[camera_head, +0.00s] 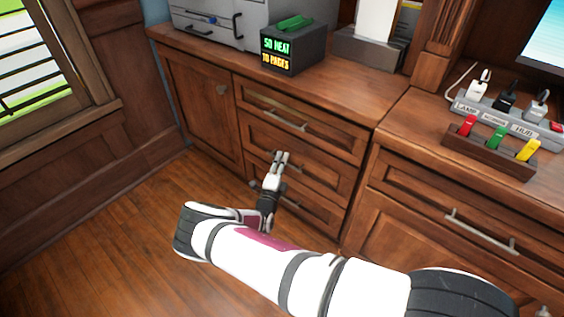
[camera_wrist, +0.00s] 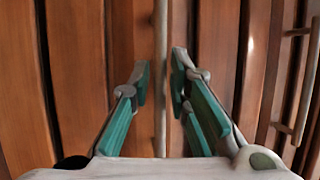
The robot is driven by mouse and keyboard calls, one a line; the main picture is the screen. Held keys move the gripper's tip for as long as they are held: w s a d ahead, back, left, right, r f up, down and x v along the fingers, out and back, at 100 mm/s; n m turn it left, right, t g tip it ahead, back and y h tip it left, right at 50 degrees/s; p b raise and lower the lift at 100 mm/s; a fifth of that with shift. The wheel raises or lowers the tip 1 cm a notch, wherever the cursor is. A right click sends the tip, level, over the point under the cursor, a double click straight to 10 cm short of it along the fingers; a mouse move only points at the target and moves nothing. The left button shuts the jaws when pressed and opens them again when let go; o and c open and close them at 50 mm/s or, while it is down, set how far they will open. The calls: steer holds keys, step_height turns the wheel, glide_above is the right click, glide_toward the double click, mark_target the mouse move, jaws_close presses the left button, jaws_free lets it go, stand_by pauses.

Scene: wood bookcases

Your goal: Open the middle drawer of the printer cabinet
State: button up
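The printer cabinet (camera_head: 243,131) is dark brown wood with a stack of three drawers, all of which look shut. The middle drawer (camera_head: 318,176) has a metal bar handle, mostly hidden behind my gripper in the head view. My gripper (camera_head: 280,157) is in front of this drawer. In the wrist view, my gripper (camera_wrist: 161,85) is open, with its green-padded fingers apart on either side of a metal handle bar (camera_wrist: 160,50). The bar runs upright in that picture, with gaps seen between it and the pads. Whether the fingertips reach past the bar is unclear.
The top drawer's handle (camera_head: 285,119) is just above my gripper. Another handle (camera_wrist: 302,80) shows at the right in the wrist view. A printer (camera_head: 220,22) and a lit sign box (camera_head: 292,50) stand on top. The wood floor (camera_head: 110,240) at left is clear.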

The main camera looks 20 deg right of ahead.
jaws_close()
steer(key=shift+s+a, duration=0.1)
steer(key=s+a+b, duration=0.3)
steer(key=s+a, duration=0.8)
steer(key=a, duration=0.4)
steer(key=s+a+b, duration=0.3)
steer(key=s+a, duration=0.8)
steer(key=a, duration=0.4)
steer(key=shift+w, duration=0.1)
steer(key=shift+o, duration=0.4)
jaws_free()
steer(key=v, duration=1.2)
